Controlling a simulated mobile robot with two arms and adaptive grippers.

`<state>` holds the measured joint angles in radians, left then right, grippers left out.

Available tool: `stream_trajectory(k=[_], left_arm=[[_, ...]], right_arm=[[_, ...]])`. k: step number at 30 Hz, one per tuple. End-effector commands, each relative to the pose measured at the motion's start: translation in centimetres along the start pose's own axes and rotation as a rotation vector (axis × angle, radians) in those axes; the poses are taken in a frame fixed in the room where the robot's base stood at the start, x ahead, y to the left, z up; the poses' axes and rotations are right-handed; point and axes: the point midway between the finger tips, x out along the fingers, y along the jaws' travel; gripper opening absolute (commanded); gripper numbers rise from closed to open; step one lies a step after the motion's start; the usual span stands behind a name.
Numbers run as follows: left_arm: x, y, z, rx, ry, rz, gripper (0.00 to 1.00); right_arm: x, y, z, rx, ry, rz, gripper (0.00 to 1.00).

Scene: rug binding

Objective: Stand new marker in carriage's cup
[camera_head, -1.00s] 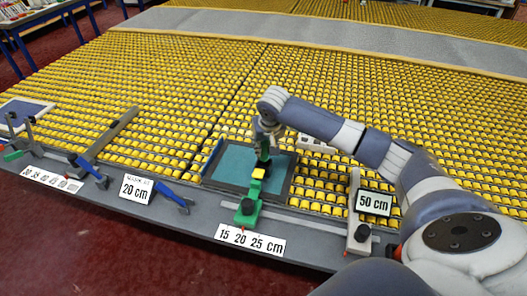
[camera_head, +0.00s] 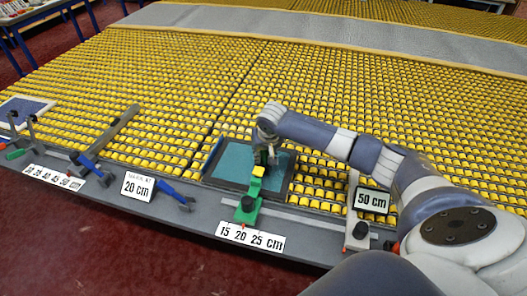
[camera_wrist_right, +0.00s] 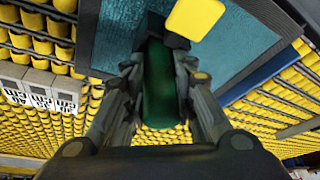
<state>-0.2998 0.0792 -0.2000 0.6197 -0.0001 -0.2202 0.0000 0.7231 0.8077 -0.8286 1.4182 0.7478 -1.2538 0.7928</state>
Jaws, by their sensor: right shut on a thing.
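The green carriage (camera_head: 248,208) with a black knob sits on the rail at the table's front edge. Its arm reaches back to a yellow block (camera_head: 258,170) over the teal mat (camera_head: 236,165). The yellow block also shows at the top of the right wrist view (camera_wrist_right: 195,17). My right gripper (camera_head: 268,158) is just behind the yellow block, above the mat. It is shut on a dark green marker (camera_wrist_right: 160,85), which lies between its fingers in the wrist view. I cannot make out the carriage's cup clearly. My left gripper is not in view.
A 15 20 25 cm label (camera_head: 249,237) is at the front edge. A 50 cm sign (camera_head: 372,201) stands beside a grey stop (camera_head: 357,235) on the right. Blue clamps (camera_head: 176,196) and a 20 cm sign (camera_head: 137,187) are to the left. Yellow rollers cover the table behind.

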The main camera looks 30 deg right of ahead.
Motion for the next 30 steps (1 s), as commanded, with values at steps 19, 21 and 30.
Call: stream_trajectory(k=[19, 21, 30], left_arm=[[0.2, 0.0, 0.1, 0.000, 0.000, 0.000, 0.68], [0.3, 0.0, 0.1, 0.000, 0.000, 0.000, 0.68], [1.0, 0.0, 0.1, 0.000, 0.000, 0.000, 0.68]], right_arm=[[-0.9, 0.0, -0.5, -0.002, 0.003, 0.000, 0.45], [-1.7, -0.1, -0.5, -0.002, 0.002, -0.002, 0.45], [-7.8, 0.0, -0.6, -0.001, 0.005, -0.002, 0.45]])
